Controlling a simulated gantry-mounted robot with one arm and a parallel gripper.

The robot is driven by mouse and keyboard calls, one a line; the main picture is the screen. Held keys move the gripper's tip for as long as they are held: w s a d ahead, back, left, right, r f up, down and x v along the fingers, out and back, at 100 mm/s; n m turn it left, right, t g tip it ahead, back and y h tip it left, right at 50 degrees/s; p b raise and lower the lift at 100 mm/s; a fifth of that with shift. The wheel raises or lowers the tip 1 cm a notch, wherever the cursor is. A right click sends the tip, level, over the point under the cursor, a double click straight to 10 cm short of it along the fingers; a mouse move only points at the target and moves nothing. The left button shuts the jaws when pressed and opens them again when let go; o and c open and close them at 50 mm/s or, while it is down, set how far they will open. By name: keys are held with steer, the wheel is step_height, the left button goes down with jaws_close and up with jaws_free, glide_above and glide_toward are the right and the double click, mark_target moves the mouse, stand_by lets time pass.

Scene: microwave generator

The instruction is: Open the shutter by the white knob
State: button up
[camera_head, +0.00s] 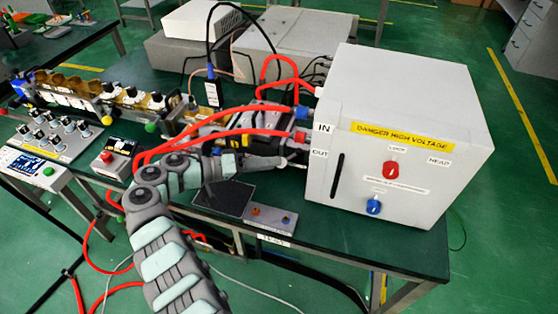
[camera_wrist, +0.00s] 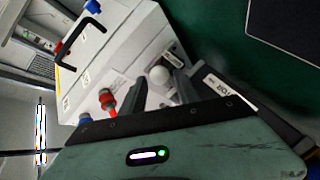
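The white knob (camera_wrist: 159,75) is a round ball in the wrist view. It shows between the two dark fingers of my gripper (camera_wrist: 158,88), with space visible on both sides. My gripper is open and I see no firm contact with the knob; the depth between them is hard to judge. In the head view my gripper (camera_head: 268,162) reaches rightward toward the left side of the white box, below the red cables. The knob is too small and covered to make out clearly there. The shutter itself is not clearly distinguishable.
The white high-voltage box (camera_head: 460,165) has a red knob (camera_head: 391,170), a blue knob (camera_head: 373,206) and a black handle (camera_head: 337,176). Red cables (camera_head: 245,132) loop close above my gripper. A dark flat pad (camera_head: 228,200) and a small button panel (camera_head: 270,219) lie in front.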

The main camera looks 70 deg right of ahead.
steer(key=v, duration=0.7)
steer(key=shift+r, duration=0.1)
steer(key=shift+c, duration=0.4)
